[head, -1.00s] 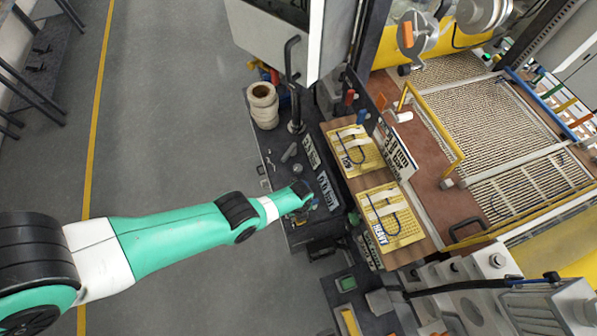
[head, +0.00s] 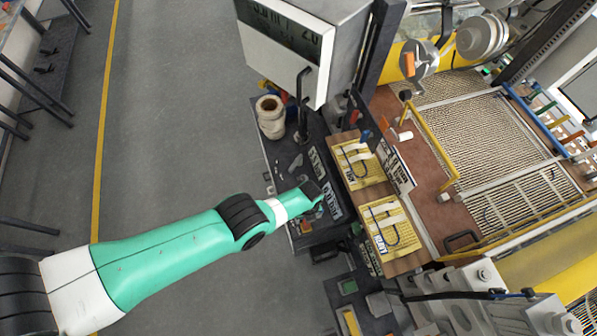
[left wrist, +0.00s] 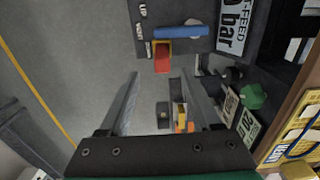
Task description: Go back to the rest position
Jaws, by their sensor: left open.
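My left arm comes in from the left of the head view in green and white. Its gripper (head: 318,192) is above the dark bench (head: 283,165), left of the wooden board. In the left wrist view the two fingers of the left gripper (left wrist: 160,82) stand wide apart with nothing between them. In the head view the fingers are small and partly hidden by the wrist. My right gripper is in neither view.
A wooden board (head: 405,262) carries yellow pads (head: 393,225) labelled "HEAVY" and others. A roll (head: 270,117) stands at the bench's back left, beside a hanging monitor (head: 290,45). Grey floor (head: 180,120) is clear on the left. A blue handle (left wrist: 182,32) and red block (left wrist: 162,57) lie ahead of the fingers.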

